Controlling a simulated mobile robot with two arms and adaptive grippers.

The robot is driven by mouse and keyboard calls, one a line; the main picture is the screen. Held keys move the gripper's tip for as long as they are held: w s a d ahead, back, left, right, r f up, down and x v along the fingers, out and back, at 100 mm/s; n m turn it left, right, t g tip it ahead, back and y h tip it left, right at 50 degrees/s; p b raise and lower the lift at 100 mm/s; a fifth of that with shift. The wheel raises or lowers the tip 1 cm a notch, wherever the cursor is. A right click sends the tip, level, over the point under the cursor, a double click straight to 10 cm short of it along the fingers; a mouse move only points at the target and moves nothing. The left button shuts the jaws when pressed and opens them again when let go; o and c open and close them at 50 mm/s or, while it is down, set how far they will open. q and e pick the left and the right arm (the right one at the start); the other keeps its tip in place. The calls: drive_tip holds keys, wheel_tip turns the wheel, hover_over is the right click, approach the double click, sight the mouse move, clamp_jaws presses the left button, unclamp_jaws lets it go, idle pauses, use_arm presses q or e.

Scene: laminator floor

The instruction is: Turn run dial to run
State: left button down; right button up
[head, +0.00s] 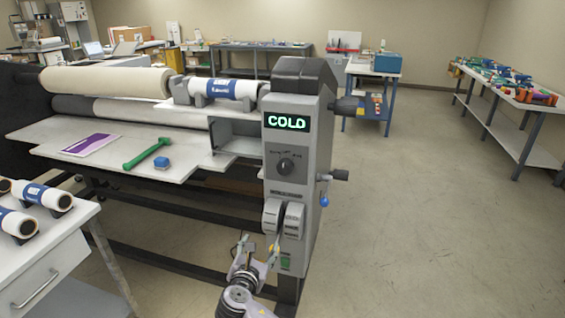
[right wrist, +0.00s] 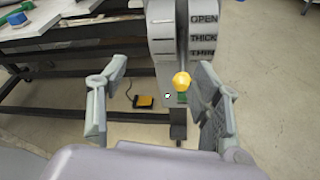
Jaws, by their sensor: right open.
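The run dial (head: 285,165) is a dark round knob on the grey control post (head: 297,105) of the laminator, below a display (head: 287,121) reading "COLD". The lettering around the dial is too small to read surely. My right gripper (head: 256,243) is open and empty, low in front of the post and below the dial. In the right wrist view its two fingers (right wrist: 160,110) stand wide apart, with a yellow knob (right wrist: 181,81) and the lower post between and beyond them. The dial is outside the right wrist view. My left gripper is not in view.
Grey thickness levers (head: 283,217) sit on the post between the dial and my right gripper. A green tool (head: 147,154) and blue block (head: 161,162) lie on the laminator bed. Floor at right is clear.

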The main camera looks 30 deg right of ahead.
wheel_tip(320, 180, up, 15)
drive_tip(key=s+d+h, duration=0.1)
drive_tip(key=d+h, duration=0.1)
drive_tip(key=h, duration=0.2)
use_arm(q)
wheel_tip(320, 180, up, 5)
drive_tip(key=p, duration=0.4)
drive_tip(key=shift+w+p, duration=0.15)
drive_tip(key=shift+p, duration=0.15)
use_arm(e)
approach(284, 169)
drive_tip(key=shift+t+y, duration=0.3)
drive_tip(key=x, duration=1)
drive_tip(key=shift+s+d+r, duration=0.1)
drive_tip(key=shift+s, duration=0.05)
drive_tip(key=c, duration=1.2)
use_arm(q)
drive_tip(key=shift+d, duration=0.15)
use_arm(e)
drive_tip(key=shift+o, duration=0.2)
